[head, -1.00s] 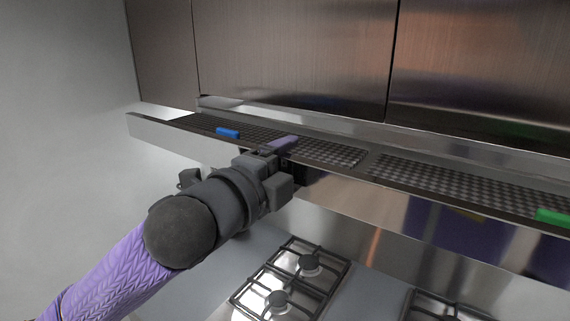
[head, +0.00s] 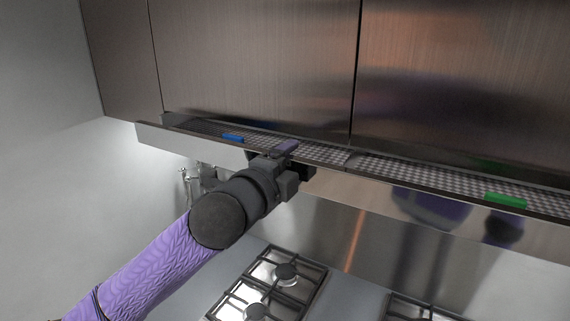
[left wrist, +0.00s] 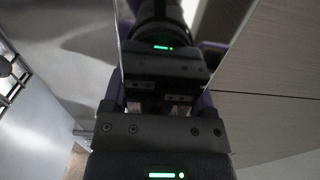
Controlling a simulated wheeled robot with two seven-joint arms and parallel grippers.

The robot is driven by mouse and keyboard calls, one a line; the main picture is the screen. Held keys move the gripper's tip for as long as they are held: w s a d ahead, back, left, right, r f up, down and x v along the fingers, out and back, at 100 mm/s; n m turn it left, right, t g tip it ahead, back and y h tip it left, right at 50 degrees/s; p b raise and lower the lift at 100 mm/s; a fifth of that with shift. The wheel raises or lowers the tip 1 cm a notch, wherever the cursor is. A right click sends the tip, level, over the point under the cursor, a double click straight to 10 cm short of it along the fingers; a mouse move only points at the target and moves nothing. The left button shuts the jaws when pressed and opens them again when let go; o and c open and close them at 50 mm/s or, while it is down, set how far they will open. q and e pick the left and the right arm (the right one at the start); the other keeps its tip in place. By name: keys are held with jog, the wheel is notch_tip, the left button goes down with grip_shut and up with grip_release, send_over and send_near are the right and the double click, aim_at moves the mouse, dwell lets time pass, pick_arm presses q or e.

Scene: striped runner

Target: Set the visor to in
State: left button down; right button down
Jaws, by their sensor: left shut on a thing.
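The visor (head: 190,144) is the long metal pull-out panel of the cooker hood, under the cupboards in the head view. It stands out from the cupboard fronts by a narrow strip, with its mesh top (head: 400,169) showing. My left gripper (head: 287,158) is shut on the visor's front edge, left of the middle. In the left wrist view its dark fingers (left wrist: 160,106) are close together; the gripped edge is mostly hidden there. My right gripper is not in view.
Brushed metal cupboards (head: 250,60) rise directly above the visor. A blue block (head: 233,138) and a green block (head: 506,200) show along it. A gas hob (head: 270,280) lies below, with open space between. A pale wall (head: 45,150) is at left.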

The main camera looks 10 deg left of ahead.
pick_arm(q)
jog(key=shift+c, duration=1.2)
grip_release()
jog(key=shift+o, duration=1.2)
jog(key=shift+w, duration=0.1)
jog(key=b+v, duration=0.3)
jog(key=v, duration=0.7)
